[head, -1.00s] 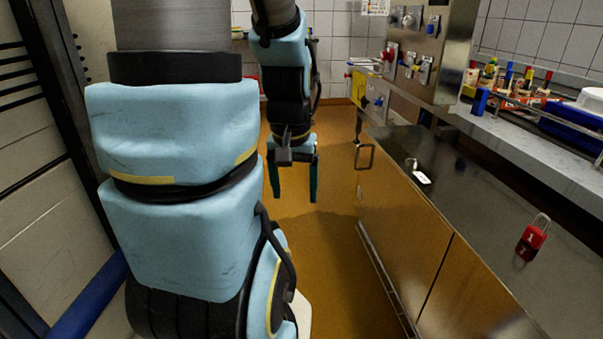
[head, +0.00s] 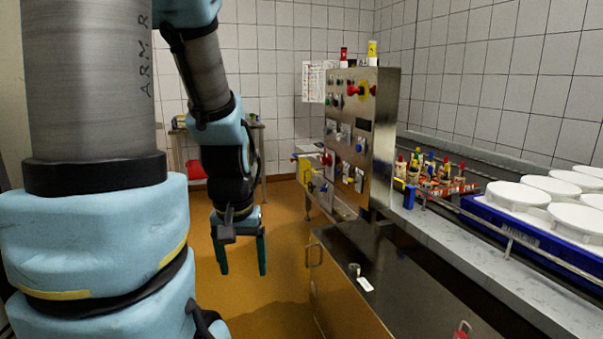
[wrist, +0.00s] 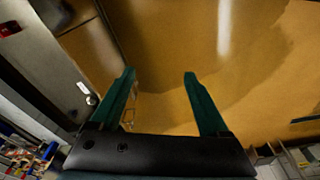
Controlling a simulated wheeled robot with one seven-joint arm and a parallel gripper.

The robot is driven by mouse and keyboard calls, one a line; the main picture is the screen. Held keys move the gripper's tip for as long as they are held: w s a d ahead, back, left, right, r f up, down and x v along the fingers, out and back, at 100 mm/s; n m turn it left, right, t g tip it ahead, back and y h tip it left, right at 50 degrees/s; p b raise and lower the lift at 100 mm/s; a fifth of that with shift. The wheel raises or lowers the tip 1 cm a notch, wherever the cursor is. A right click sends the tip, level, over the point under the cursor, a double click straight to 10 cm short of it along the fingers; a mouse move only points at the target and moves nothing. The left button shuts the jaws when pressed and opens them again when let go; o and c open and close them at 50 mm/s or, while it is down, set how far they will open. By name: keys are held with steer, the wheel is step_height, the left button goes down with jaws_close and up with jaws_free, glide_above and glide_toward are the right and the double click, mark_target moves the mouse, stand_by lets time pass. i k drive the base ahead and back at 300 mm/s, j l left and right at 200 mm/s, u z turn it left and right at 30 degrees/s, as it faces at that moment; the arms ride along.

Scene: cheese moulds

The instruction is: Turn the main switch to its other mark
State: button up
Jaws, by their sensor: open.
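A steel control cabinet (head: 385,135) stands beyond the dark worktop in the head view. My gripper (head: 243,268) hangs to the left of the worktop, fingers down, well short of the cabinet and lower than the knob. It is open and empty. In the wrist view its green fingers (wrist: 160,85) are spread over bare floor.
The dark worktop (head: 385,275) carries a small padlock (head: 354,270) with a white tag and a red padlock (head: 462,331). The floor left of the worktop is clear.

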mark_target(328, 160)
steer(key=i+j, duration=0.3)
steer(key=i, duration=0.2)
steer(key=i+j, duration=0.3)
steer(key=i, duration=0.2)
steer(key=i+j, duration=0.35)
steer(key=i, duration=0.15)
steer(key=i+j, duration=0.3)
steer(key=i, duration=0.25)
steer(key=i+j, duration=0.3)
steer(key=i, duration=0.2)
